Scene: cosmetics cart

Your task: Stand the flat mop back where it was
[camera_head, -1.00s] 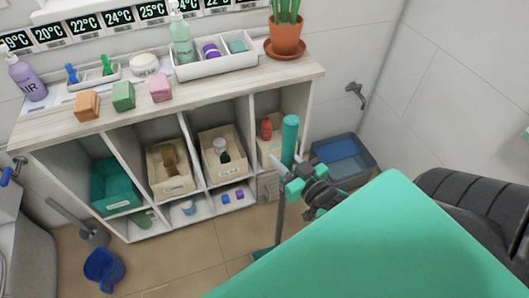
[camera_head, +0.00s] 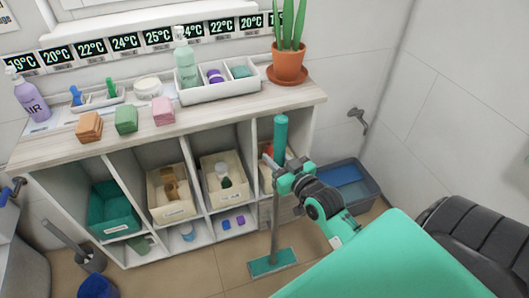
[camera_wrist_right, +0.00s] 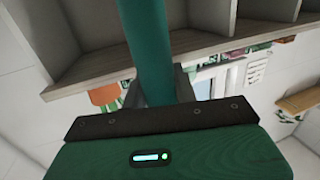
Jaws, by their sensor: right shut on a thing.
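The flat mop (camera_head: 280,140) has a teal grip, a grey pole and a flat teal head (camera_head: 272,263). It stands nearly upright in front of the right end of the shelf unit, its head on or just above the tiled floor; contact is not clear. My left gripper is not in view.
The shelf unit (camera_head: 52,149) stands close behind the mop, with bins in its compartments. A blue bucket (camera_head: 98,287) is at lower left.

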